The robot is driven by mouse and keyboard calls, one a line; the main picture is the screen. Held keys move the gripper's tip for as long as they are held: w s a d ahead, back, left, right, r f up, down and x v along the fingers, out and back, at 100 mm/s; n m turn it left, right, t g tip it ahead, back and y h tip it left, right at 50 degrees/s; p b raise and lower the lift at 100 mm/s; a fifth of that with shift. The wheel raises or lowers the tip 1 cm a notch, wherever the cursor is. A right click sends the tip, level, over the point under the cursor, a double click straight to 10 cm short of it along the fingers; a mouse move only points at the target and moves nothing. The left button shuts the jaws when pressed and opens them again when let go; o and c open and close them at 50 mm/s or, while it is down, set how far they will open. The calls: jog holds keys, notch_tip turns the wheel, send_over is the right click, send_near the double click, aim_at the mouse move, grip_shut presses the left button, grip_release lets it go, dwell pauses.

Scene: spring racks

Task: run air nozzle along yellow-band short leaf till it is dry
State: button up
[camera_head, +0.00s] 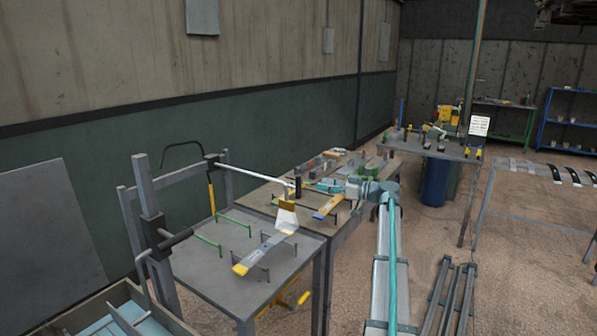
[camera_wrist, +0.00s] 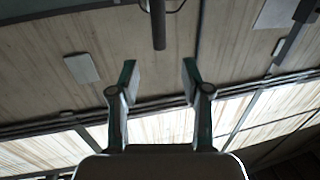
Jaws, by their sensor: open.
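A grey leaf (camera_head: 262,251) with a yellow end rests on small dark stands on the near table, with a white card at its far end. A shorter orange-yellow and blue leaf (camera_head: 328,206) lies on the table behind; I cannot tell which is the task's short leaf. My gripper (camera_wrist: 158,78) is open and empty in the wrist view, with a dark rod (camera_wrist: 158,25) beyond the fingertips. In the head view my arm reaches left over the rear table, near a black upright piece (camera_head: 298,187). I cannot identify the air nozzle surely; wetness is too small to see.
A grey frame (camera_head: 152,215) with a long pale bar (camera_head: 255,176) stands at the near table's left. Clutter covers the rear table. A blue bin (camera_head: 434,182) stands behind. The floor right of my arm holds grey rails (camera_head: 452,290).

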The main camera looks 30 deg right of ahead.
aim_at(298, 188)
jog(key=p+x, duration=0.3)
jog(key=x, duration=0.7)
jog(key=shift+w+a, duration=0.2)
jog(key=shift+w, duration=0.15)
grip_shut()
